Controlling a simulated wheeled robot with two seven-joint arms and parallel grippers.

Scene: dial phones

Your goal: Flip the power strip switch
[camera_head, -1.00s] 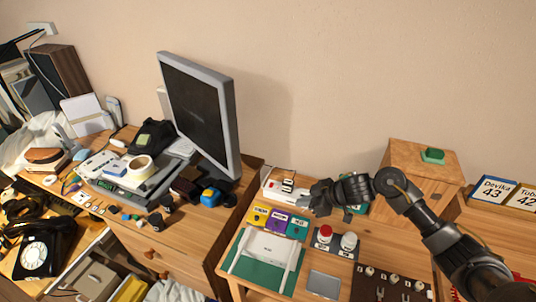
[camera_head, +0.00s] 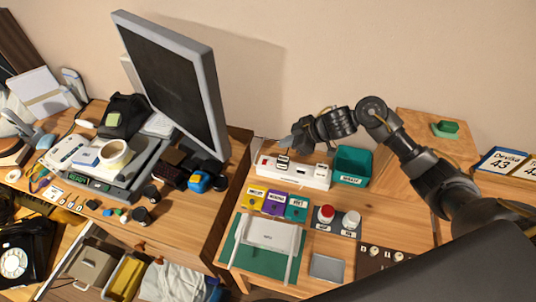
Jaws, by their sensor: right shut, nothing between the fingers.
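The white power strip (camera_head: 308,174) lies on the wooden table near the wall, right of the monitor. A small red switch (camera_head: 264,161) shows at its left end, and dark and white plugs sit along its top. Whether the switch is on or off is too small to tell. My right gripper (camera_head: 288,143) is shut and empty, above and behind the left half of the strip in the picture, pointing left. It appears apart from the strip, a little right of the red switch. My left gripper is not in view.
A teal bin (camera_head: 352,165) stands right of the strip. Yellow, purple and teal labelled boxes (camera_head: 275,203) and red and white knobs (camera_head: 326,213) lie in front. The monitor (camera_head: 180,85) rises to the left. A wooden box (camera_head: 425,125) with a green button stands at right.

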